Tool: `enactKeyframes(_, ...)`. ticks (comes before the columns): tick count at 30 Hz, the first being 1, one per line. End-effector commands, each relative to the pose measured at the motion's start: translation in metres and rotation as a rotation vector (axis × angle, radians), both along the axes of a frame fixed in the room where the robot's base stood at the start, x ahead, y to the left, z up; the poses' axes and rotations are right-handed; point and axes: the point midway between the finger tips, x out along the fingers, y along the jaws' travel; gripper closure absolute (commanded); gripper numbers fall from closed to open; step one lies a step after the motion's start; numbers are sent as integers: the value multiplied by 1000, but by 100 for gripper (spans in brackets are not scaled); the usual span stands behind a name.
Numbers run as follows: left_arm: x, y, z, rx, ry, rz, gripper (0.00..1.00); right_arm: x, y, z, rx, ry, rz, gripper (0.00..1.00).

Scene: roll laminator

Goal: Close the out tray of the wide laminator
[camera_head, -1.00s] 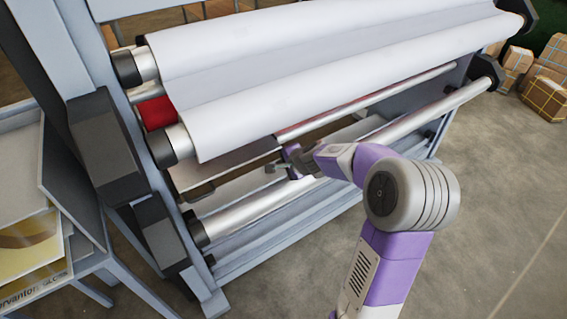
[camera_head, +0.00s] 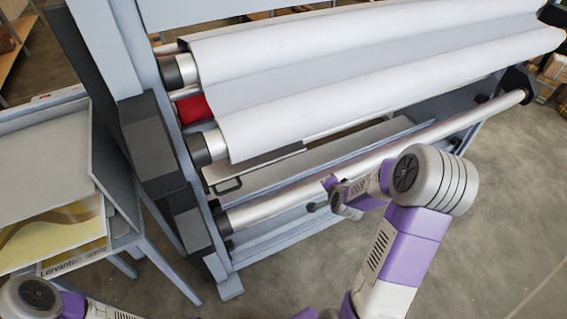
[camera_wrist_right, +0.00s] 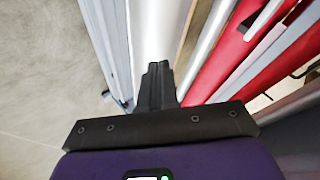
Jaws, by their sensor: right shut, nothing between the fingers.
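The wide laminator (camera_head: 155,150) has big white rolls and a metal roller (camera_head: 275,205) low along its front. Beneath the lower white roll is a thin flat panel (camera_head: 262,164) with a dark handle (camera_head: 228,186) at its left. It looks like the out tray, but the roll hides its back and I cannot tell how far out it is. My right gripper (camera_head: 314,207) is at the front of the metal roller, right of the handle and apart from it. In the wrist view its dark fingers (camera_wrist_right: 156,85) are together and empty, over the roller. My left gripper is out of view.
A side table with trays (camera_head: 45,150) and printed sheets (camera_head: 60,235) stands at the left, close to the laminator's end frame. Cardboard boxes (camera_head: 552,75) are at the far right. The floor (camera_head: 500,190) at the right is clear.

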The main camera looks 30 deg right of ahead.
Motion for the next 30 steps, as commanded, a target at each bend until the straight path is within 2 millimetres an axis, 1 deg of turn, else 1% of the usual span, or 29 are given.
enactKeyframes(1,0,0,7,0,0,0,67,-2,5,-11,-10,-23,25,100)
enactKeyframes(3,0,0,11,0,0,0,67,0,16,-19,-14,-87,66,100)
enactKeyframes(7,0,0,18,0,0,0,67,3,44,-24,25,-235,132,100)
enactKeyframes(11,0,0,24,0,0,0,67,2,76,-16,120,-416,176,100)
enactKeyframes(12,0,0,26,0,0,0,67,1,86,-11,156,-478,185,100)
enactKeyframes(16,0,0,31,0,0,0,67,-6,109,10,273,-661,191,100)
enactKeyframes(18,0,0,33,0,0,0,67,-9,116,19,321,-733,187,100)
enactKeyframes(21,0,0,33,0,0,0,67,-12,120,27,357,-793,184,100)
enactKeyframes(26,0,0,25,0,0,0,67,-9,121,28,363,-810,187,100)
enactKeyframes(30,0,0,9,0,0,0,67,0,120,25,359,-809,189,100)
